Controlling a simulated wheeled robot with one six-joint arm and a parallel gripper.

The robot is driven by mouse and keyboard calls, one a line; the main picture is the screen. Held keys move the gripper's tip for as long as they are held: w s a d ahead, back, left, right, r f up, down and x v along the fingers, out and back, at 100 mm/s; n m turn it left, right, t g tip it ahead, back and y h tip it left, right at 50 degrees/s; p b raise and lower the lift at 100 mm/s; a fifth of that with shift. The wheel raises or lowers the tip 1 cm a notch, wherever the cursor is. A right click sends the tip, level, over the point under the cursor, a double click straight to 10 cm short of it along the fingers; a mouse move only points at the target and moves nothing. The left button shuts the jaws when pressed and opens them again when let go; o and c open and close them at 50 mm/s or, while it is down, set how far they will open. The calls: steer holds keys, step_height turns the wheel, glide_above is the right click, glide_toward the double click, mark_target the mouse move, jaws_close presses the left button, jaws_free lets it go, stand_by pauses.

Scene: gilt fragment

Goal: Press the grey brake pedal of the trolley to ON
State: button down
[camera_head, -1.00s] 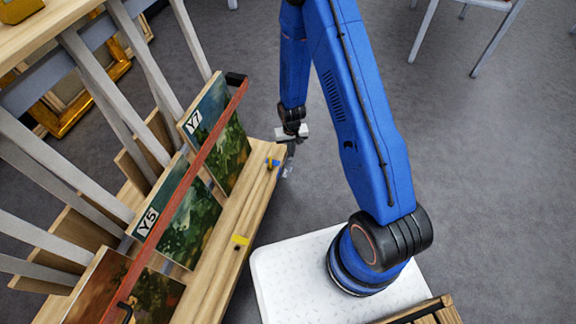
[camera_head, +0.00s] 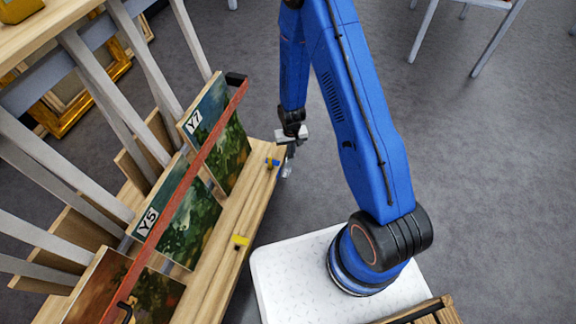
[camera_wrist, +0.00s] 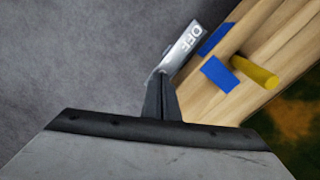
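The brake pedal (camera_wrist: 184,48) is a grey metal plate marked OFF, beside the trolley's wooden deck edge in the wrist view. In the head view it is a small pale piece (camera_head: 287,172) at the deck's far right end, partly hidden by my gripper. My gripper (camera_wrist: 161,78) appears shut and empty, with its dark fingers together. In the wrist view its tips overlap the near end of the pedal; I cannot tell whether they touch it. In the head view my gripper (camera_head: 290,154) points down beside the deck corner. The trolley's wooden deck (camera_head: 222,236) runs along the left.
A yellow peg (camera_wrist: 255,72) and blue tape (camera_wrist: 221,74) are on the deck near the pedal. Paintings marked Y7 (camera_head: 228,150) and Y5 (camera_head: 190,225) stand behind a red bar (camera_head: 196,160).

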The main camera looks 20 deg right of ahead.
steer(key=shift+f, duration=0.5)
stand_by(0.3)
steer(key=shift+r, duration=3.55)
